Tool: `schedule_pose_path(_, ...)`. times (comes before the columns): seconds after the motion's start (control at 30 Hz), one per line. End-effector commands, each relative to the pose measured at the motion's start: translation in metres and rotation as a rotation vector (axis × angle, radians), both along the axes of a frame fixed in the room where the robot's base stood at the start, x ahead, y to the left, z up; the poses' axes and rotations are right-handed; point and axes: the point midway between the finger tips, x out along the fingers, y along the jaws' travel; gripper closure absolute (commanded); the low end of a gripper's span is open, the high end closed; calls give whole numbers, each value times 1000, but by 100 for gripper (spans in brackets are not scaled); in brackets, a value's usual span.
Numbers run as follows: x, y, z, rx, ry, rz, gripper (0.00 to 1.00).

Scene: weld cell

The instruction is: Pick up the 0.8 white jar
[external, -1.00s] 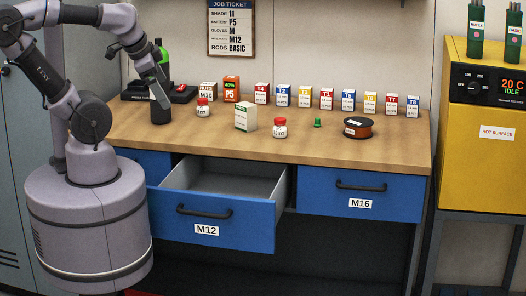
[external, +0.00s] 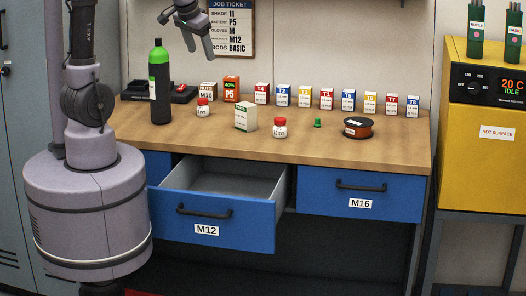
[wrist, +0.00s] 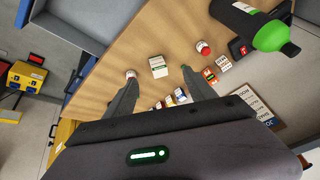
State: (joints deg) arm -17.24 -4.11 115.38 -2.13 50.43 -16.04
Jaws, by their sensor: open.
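Two small white jars with red lids stand upright on the bench. One jar (external: 203,109) is at the left by the black bottle, and the other jar (external: 280,130) is nearer the bench middle. Their labels are too small to tell which is 0.8. In the wrist view the left jar (wrist: 204,48) is beyond the right fingertip, and the middle jar (wrist: 130,75) is by the left fingertip in the picture. My gripper (external: 202,53) is open and empty, high above the back of the bench; its spread fingers also show in the wrist view (wrist: 159,75).
A white and green box (external: 246,117) stands between the jars. A tall black bottle with a green top (external: 160,95) stands at the left. Several small boxes (external: 327,99) line the back. A spool (external: 358,128) lies right. Drawer M12 (external: 240,227) is open.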

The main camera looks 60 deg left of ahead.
Motion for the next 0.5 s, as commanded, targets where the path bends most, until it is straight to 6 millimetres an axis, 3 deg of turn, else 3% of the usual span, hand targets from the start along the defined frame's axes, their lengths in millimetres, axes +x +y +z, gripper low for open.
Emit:
schedule_pose_path(0.03, 30, 42, -3, -36, 6, 122, 36)
schedule_pose_path(0.1, 61, 99, -23, -80, -8, 282, 36)
schedule_pose_path(0.23, 87, 181, -69, -138, -32, 502, 36)
schedule_pose_path(0.33, 91, 213, -93, -158, -43, 586, 36)
schedule_pose_path(0.5, 98, 230, -131, -166, -45, 612, 36)
